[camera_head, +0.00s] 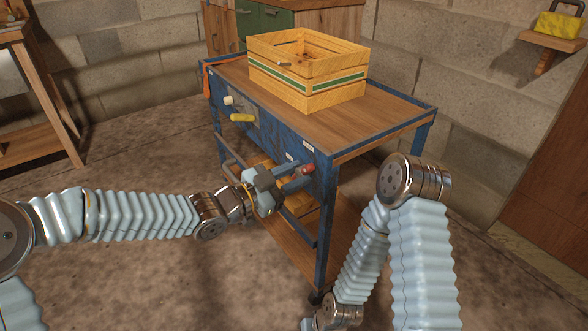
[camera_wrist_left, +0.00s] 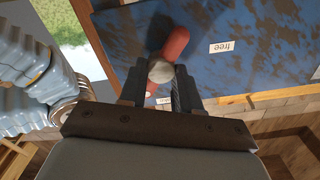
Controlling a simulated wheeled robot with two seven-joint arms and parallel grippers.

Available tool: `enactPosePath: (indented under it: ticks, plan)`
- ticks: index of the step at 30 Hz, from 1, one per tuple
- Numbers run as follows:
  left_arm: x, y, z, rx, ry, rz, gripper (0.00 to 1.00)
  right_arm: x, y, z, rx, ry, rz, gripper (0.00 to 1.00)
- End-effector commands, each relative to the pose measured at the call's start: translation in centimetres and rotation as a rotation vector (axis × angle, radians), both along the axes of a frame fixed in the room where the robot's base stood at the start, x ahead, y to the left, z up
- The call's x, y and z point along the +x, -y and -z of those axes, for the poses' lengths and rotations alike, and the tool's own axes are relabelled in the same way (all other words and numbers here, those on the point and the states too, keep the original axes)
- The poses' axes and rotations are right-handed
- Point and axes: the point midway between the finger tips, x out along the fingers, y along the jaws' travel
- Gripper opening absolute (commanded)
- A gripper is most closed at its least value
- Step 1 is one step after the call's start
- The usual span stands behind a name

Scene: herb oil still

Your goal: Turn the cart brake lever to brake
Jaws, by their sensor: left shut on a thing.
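The red brake lever (camera_head: 306,169) is on the blue side of the cart (camera_head: 390,104), near its front corner. In the left wrist view the red lever (camera_wrist_left: 174,44) slants up and right from a round grey hub (camera_wrist_left: 161,70), to the left of a label reading "free" (camera_wrist_left: 222,47). My left gripper (camera_head: 294,180) is at the lever, its fingers on either side of the hub end. It is shut on the lever in the left wrist view (camera_wrist_left: 160,88). A second label (camera_wrist_left: 163,100) is partly hidden between the fingers.
A slatted wooden crate (camera_head: 280,86) stands on the cart top. A yellow handle (camera_head: 242,117) and a pale knob (camera_head: 228,100) stick out from the cart's side. A wooden bench (camera_head: 40,125) is at the left. The floor before the cart is clear.

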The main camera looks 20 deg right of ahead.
Motion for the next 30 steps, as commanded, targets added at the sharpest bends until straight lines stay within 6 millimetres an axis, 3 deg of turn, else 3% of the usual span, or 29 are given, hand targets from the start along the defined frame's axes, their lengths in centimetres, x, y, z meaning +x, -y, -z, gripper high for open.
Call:
enactPosePath:
  ticks: [16,30]
  plan:
    - [0.2,-0.1,-0.1,-0.163,-0.458,-0.001,0.02,-0.3,-0.8,-3.5,0.011,-0.006,-0.015,0.43]
    - [0.3,-0.1,0.1,-0.229,-0.64,-0.001,0.02,-0.5,-1.3,-4.6,0.018,-0.009,-0.023,0.43]
